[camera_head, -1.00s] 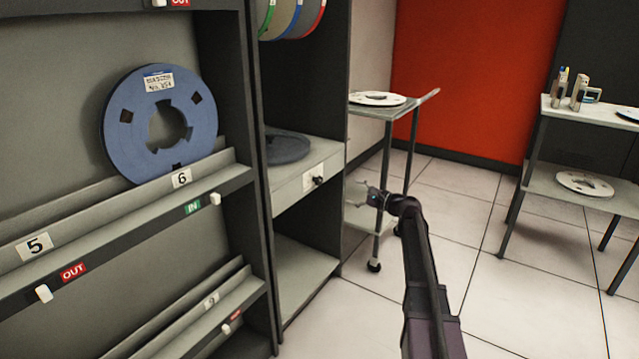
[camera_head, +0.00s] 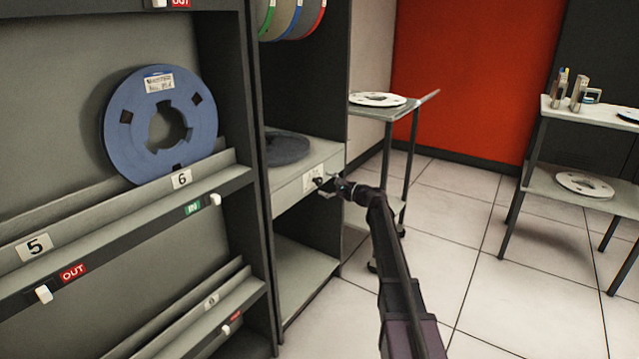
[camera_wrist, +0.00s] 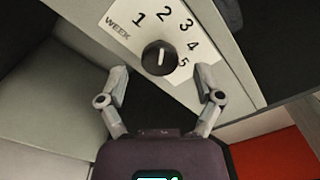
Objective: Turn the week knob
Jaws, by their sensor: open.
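The week knob (camera_wrist: 159,58) is a round black dial with a white pointer line, on a white plate (camera_wrist: 128,24) marked WEEK and 1 to 5. In the wrist view its line stands roughly upright in the picture, pointing toward the numbers around 2. In the head view the knob (camera_head: 319,181) is small on the shelf's front face. My gripper (camera_wrist: 162,76) is open, with a fingertip on each side and slightly short of the knob. I cannot tell whether either finger touches it. In the head view my gripper (camera_head: 327,187) is right at the knob.
The grey shelf unit (camera_head: 310,262) carries the plate and a dark reel (camera_head: 286,148). A rack to the left holds a blue reel (camera_head: 122,134). A small cart (camera_head: 424,103) with a white reel (camera_head: 377,99) stands just behind my arm. Tiled floor (camera_head: 470,215) is open to the right.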

